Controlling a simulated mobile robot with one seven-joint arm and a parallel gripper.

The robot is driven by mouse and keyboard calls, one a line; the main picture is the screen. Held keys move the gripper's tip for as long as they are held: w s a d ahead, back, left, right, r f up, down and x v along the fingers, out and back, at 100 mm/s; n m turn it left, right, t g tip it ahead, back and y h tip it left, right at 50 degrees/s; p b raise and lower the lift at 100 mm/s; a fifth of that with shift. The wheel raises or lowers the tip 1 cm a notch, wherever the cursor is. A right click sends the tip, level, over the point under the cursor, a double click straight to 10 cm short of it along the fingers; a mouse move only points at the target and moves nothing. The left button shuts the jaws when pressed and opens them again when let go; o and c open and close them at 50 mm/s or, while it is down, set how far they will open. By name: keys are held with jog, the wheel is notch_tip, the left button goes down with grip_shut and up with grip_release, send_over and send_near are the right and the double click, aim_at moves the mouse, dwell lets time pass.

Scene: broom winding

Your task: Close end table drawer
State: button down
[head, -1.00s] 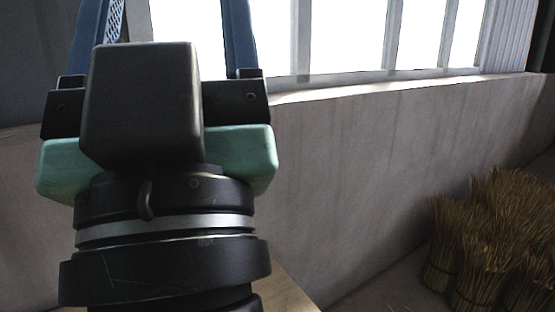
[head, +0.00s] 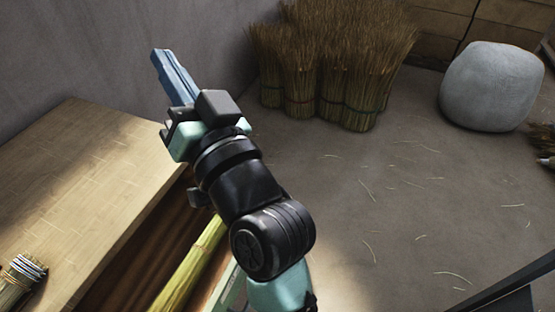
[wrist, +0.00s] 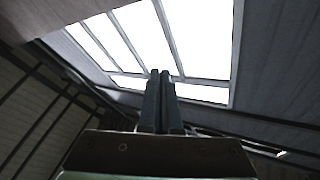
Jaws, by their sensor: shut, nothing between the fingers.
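The wooden end table (head: 85,175) stands at the left in the head view, its light top partly in sunlight. Below its right edge I see a dark brown slatted area (head: 150,255) and a pale yellow length (head: 195,268). I cannot tell from this view how far the drawer is out, as my arm hides part of that side. My gripper (head: 172,72) is above and beyond the table's right edge, apart from it, pointing up and away. Its blue fingers are together and empty, and in the wrist view they (wrist: 163,100) point up towards a bright window.
Several straw bundles (head: 335,70) stand against the wall behind. A grey rounded stone-like seat (head: 492,85) is at the upper right. A tied straw piece (head: 18,278) lies on the tabletop. The floor (head: 400,190) right of my arm is mostly clear, with scattered straws.

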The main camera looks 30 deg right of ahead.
jog(key=s+d+f+m+g+b, duration=0.1)
jog(key=d+f+m+b, duration=0.25)
jog(key=f, duration=0.95)
jog(key=s+d+f+m+g+b, duration=0.1)
jog(key=s+d+f+m+b, duration=0.2)
jog(key=f, duration=1.1)
jog(key=s+d+f+m+g+h+b, duration=0.15)
jog(key=s+d+f+m+b, duration=0.3)
jog(key=f, duration=0.65)
jog(key=s+d+f+m+h+b, duration=0.3)
jog(key=s+d+f+m+b, duration=0.15)
jog(key=f, duration=0.55)
jog(key=w+a, duration=0.1)
jog(key=w, duration=1.1)
jog(key=shift+w+p, duration=0.25)
jog(key=shift+p, duration=0.05)
jog(key=shift+f, duration=0.1)
